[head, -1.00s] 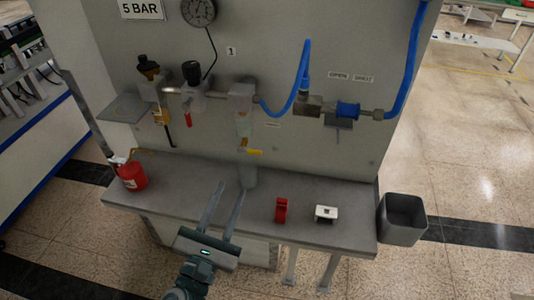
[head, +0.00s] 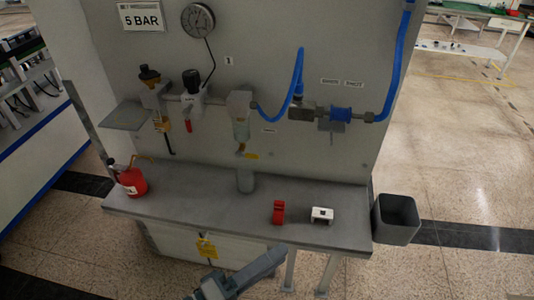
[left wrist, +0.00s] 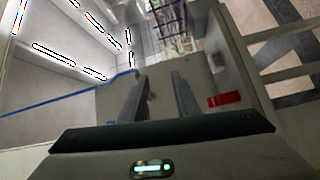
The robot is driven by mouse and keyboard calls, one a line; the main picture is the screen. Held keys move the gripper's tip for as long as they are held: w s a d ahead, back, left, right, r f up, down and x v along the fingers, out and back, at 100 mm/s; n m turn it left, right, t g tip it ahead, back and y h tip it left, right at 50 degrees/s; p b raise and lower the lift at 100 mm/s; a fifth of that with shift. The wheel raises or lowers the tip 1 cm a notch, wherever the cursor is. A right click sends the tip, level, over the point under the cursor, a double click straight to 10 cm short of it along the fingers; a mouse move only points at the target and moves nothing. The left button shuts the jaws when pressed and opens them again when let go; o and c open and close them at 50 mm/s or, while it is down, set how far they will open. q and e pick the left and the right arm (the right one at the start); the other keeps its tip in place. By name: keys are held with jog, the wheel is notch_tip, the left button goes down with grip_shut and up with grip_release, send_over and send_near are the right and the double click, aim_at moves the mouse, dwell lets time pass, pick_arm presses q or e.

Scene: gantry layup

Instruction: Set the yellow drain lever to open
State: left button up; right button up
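The yellow drain lever (head: 250,155) is small and shows in the head view under the grey filter unit (head: 239,108) on the panel. It points right and looks close to level; I cannot read its exact setting. A grey cup (head: 245,182) stands on the bench below it. My left gripper (head: 276,258) is low in front of the bench, well below and apart from the lever. In the left wrist view its two fingers (left wrist: 160,92) are spread with nothing between them. The lever cannot be made out in that view. My right gripper is out of view.
On the bench (head: 190,200) are a red can (head: 133,182), a red part (head: 279,212) and a white block (head: 322,215). A blue hose (head: 297,80) loops across the panel. A grey bin (head: 397,218) stands right. A yellow tag (head: 206,249) hangs below the front edge.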

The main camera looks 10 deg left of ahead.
pick_arm(q)
jog(key=s+a+f+m+g+y, duration=0.35)
jog(key=a+f, duration=0.25)
jog(key=f, duration=0.6)
jog(key=s+a+f+m+g+y, duration=0.3)
jog(key=a+f+y, duration=0.25)
jog(key=f, duration=0.55)
jog(key=s+a+f+m+g+y, duration=0.35)
jog(key=a+f, duration=0.25)
jog(key=f, duration=0.6)
jog(key=s+a+f+g+b, duration=0.1)
jog(key=s+f, duration=0.2)
jog(key=f, duration=0.7)
jog(key=s+f, duration=0.2)
jog(key=f, duration=0.8)
jog(key=s+a+f+g+b, duration=0.1)
jog(key=s+a+f, duration=0.2)
jog(key=s+f, duration=1.2)
jog(key=shift+s+f+y, duration=0.2)
jog(key=shift+s+y, duration=0.15)
jog(key=shift+s, duration=0.5)
jog(key=shift+w, duration=0.15)
